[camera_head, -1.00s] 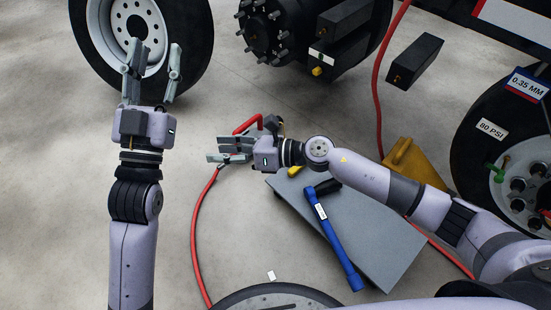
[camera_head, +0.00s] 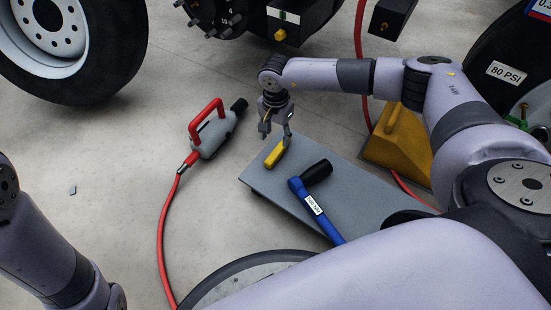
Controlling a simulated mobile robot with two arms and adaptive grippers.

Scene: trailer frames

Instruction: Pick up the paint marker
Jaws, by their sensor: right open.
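The paint marker appears to be the short yellow piece (camera_head: 275,154) lying near the far left corner of the grey board (camera_head: 340,178). My right gripper (camera_head: 275,136) is open and points down just behind the yellow piece. Its right finger overlaps the far end of the piece in the picture; I cannot tell whether they touch. My left arm shows at the lower left edge, but its gripper is out of view.
A blue torque wrench (camera_head: 316,207) with a black head lies on the board. A grey tool with a red handle (camera_head: 212,129) and red hose stands left of it. A yellow wheel chock (camera_head: 398,147) is at the right. Wheels stand around; the left floor is mostly clear.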

